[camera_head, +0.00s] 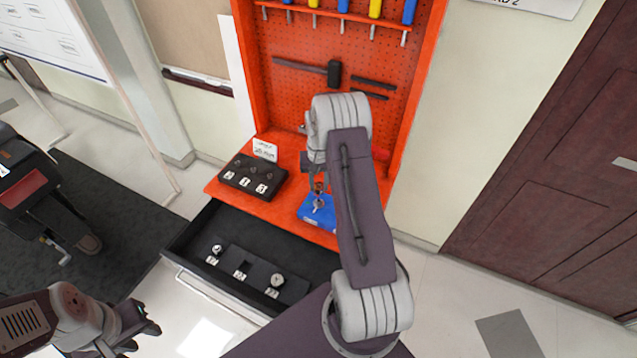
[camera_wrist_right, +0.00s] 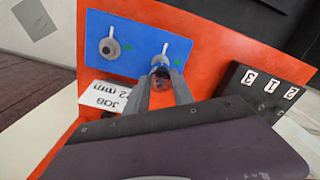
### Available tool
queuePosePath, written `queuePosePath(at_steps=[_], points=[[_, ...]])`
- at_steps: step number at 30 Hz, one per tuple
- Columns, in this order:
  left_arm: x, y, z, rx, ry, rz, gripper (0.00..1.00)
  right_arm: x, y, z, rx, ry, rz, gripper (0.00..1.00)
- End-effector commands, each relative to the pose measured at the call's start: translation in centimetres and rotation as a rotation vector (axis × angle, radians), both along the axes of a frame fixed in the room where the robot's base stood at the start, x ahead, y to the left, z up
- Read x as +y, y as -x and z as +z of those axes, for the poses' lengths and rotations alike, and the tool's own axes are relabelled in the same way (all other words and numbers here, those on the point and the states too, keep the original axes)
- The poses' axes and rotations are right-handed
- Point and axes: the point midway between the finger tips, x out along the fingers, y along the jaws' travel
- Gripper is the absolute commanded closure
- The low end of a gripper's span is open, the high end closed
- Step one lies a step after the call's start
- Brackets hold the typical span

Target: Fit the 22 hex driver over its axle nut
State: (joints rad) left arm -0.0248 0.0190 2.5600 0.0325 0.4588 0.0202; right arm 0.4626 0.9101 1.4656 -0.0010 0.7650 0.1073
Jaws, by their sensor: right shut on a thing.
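My right gripper (camera_wrist_right: 166,92) is shut on a small metallic driver (camera_wrist_right: 160,72), mostly hidden between the fingers. In the head view the gripper (camera_head: 318,182) is above the blue plate (camera_head: 307,215). In the wrist view the blue plate (camera_wrist_right: 134,64) carries two places with upright pins. The left one has a round grey axle nut (camera_wrist_right: 110,47) in plain view. The driver is at the right pin (camera_wrist_right: 165,49); whether it sits around a nut there or just above is hidden. My left gripper (camera_head: 143,328) is open and empty at the lower left.
A card reading JOB and apparently 22 mm (camera_wrist_right: 104,97) lies beside the plate. A black numbered block (camera_head: 252,178) stands on the red bench (camera_head: 285,207). The open drawer (camera_head: 200,240) holds a labelled rack with drivers at both ends and a bare middle place. A tool pegboard (camera_head: 300,95) rises behind.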

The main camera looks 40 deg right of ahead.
Motion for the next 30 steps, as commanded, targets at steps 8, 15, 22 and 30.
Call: queuePosePath(at_steps=[8,15,22,30], points=[[0.0,0.0,-0.7,0.000,0.000,0.000,0.64,0.0,0.0,-1.0,-0.001,0.001,0.000,1.00],[0.0,0.0,-1.2,0.000,0.000,0.000,0.64,0.0,0.0,-1.9,-0.001,0.001,0.000,1.00],[0.0,0.0,-1.7,0.000,0.000,0.000,0.64,0.0,0.0,-2.7,0.000,0.000,0.000,1.00],[0.0,0.0,-2.4,0.000,0.000,0.000,0.64,0.0,0.0,-3.7,0.000,0.000,0.000,1.00]])
